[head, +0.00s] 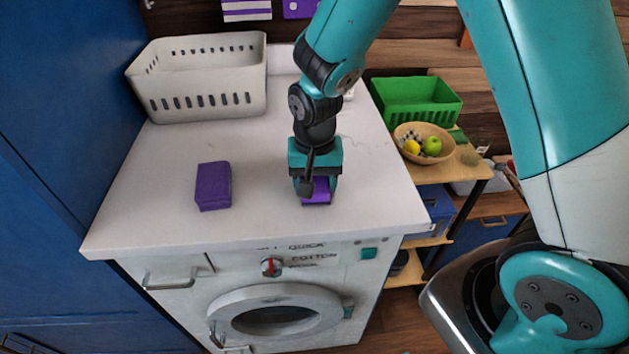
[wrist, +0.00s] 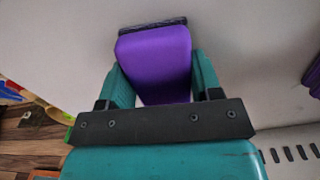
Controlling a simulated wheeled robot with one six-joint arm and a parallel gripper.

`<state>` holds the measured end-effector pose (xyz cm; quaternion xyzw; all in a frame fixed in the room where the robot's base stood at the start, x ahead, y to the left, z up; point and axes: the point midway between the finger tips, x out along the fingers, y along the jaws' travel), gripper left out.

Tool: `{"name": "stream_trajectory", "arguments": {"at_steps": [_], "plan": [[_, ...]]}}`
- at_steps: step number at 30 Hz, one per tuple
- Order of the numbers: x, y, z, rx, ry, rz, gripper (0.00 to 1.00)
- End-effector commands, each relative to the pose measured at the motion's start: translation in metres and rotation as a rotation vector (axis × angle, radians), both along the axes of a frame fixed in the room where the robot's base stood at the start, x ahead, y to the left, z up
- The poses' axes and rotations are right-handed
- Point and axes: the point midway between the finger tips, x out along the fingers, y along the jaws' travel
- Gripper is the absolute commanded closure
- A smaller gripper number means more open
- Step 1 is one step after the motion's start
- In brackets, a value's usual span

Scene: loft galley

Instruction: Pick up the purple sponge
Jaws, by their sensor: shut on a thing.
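A purple sponge (head: 318,193) is between the fingers of my gripper (head: 316,183), near the front right of the white countertop. In the wrist view the sponge (wrist: 156,55) fills the gap between the two teal fingers, with a dark strip along its far edge. My gripper points down and is shut on it. The fingers hide part of the sponge, and I cannot tell whether it touches the countertop. A second purple block (head: 213,186) of similar look lies apart, to the left; its edge shows at the right of the wrist view (wrist: 314,75).
The countertop (head: 150,215) sits over a washing machine (head: 190,285). A pale slotted basket (head: 200,85) stands at the back left. To the right, a lower wooden shelf holds a green crate (head: 415,103) and a fruit bowl (head: 424,143). A blue cabinet (head: 50,130) bounds the left.

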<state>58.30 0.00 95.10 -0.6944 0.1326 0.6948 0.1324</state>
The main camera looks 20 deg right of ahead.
Motion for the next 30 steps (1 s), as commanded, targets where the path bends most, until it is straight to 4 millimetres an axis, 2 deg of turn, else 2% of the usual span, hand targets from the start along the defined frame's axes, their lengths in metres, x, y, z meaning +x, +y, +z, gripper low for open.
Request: {"name": "stream_trajectory", "arguments": {"at_steps": [5,8,15,21,25,30], "plan": [[0.001,0.0,0.018,0.001,-0.005,0.0,0.64],[0.002,0.0,0.04,0.002,-0.008,0.0,0.64],[0.001,0.0,0.116,0.003,-0.01,0.0,0.64],[0.001,0.0,0.165,0.002,-0.007,0.0,0.64],[0.001,0.0,0.185,0.001,-0.004,0.0,0.64],[0.0,0.0,0.197,0.001,-0.001,0.0,0.64]]}}
